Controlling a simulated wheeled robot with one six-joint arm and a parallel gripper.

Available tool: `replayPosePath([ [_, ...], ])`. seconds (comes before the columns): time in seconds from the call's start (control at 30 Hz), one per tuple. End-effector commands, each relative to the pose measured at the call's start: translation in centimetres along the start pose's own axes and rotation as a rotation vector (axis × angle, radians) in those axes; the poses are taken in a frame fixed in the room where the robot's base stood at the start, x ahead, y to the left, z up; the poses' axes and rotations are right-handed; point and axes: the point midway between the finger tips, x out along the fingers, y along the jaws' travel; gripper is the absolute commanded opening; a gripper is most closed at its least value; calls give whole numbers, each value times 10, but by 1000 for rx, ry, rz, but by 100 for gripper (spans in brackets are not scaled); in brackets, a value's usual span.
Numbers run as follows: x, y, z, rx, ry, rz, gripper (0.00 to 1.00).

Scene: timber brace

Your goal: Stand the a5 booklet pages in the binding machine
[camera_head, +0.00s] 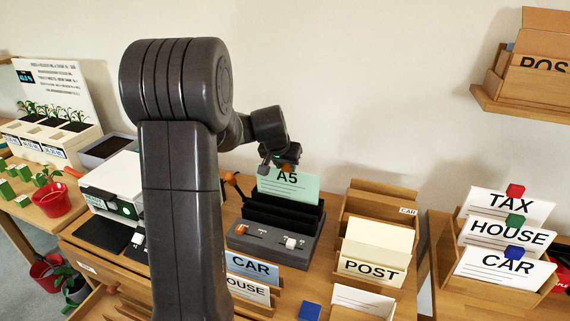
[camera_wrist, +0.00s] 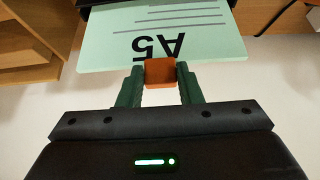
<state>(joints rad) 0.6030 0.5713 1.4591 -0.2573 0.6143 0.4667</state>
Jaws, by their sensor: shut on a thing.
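The a5 booklet pages (camera_head: 288,184) are a pale green sheet marked A5, upright at the back of the binding machine (camera_head: 262,250). The machine is dark grey with black slotted ridges, an orange knob and a white switch on its front. The pages' lower edge is hidden behind the ridges, so I cannot tell whether it rests in a slot. My gripper (camera_head: 284,163) is above the pages. In the wrist view my gripper (camera_wrist: 160,76) is shut on the orange tab (camera_wrist: 160,72) at the edge of the pages (camera_wrist: 190,42).
Left of the machine stands a white device (camera_head: 112,186). Right of it is a wooden rack (camera_head: 385,195) with a POST card (camera_head: 370,268). CAR and HOUSE cards (camera_head: 250,268) stand in front. A blue block (camera_head: 309,311) lies at the front. A wall shelf (camera_head: 530,105) is upper right.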

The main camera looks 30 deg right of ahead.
Motion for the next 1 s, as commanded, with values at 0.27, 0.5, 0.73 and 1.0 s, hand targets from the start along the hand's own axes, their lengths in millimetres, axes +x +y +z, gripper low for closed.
replayPosePath([
  [0.27, 11, 0, 6, 0, 1, 0, 0],
  [0.5, 12, 0, 7, 0, 1, 0, 0],
  [0.73, 12, 0, 7, 0, 1, 0, 56],
  [1.0, 13, 0, 8, 0, 0, 0, 67],
])
